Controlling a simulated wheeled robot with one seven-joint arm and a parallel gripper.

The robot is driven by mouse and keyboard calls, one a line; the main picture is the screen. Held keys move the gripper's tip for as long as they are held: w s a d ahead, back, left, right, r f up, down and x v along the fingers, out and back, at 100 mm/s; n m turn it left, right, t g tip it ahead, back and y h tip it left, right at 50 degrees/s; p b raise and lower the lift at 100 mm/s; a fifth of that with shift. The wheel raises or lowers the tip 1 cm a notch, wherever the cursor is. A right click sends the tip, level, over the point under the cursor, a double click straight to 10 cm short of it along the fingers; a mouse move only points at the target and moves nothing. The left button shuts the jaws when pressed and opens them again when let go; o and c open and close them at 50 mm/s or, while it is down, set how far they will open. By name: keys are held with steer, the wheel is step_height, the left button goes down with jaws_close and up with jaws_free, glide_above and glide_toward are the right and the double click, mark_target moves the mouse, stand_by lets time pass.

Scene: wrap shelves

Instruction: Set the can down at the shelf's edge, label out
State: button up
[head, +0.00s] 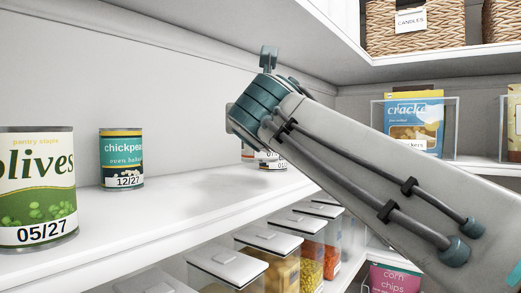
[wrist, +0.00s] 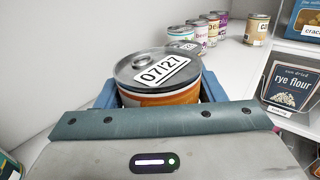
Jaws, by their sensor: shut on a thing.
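The can (wrist: 160,75) in my gripper (wrist: 158,92) has a grey metal lid with a white 07/27 sticker and an orange-and-white side. In the wrist view the blue fingers close on it from left and right. The gripper body hides its lower part, so I cannot tell which way the label faces or whether its base touches the shelf. In the head view my arm hides most of the gripper and the can. The white shelf (head: 185,205) shows in the head view, with its front edge running toward the back right.
An olives can (head: 38,190) and a chickpea can (head: 121,160) stand to the left on the shelf. Several cans (wrist: 208,28) stand in a row beyond the held can. Clear boxes and a rye flour box (wrist: 290,85) are at right. Lidded containers (head: 268,243) sit below.

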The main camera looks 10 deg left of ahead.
steer(key=shift+f+b, duration=0.7)
steer(key=shift+f, duration=1.3)
steer(key=o, duration=1.2)
steer(key=shift+s, duration=0.1)
steer(key=b+v, duration=0.3)
steer(key=v, duration=0.9)
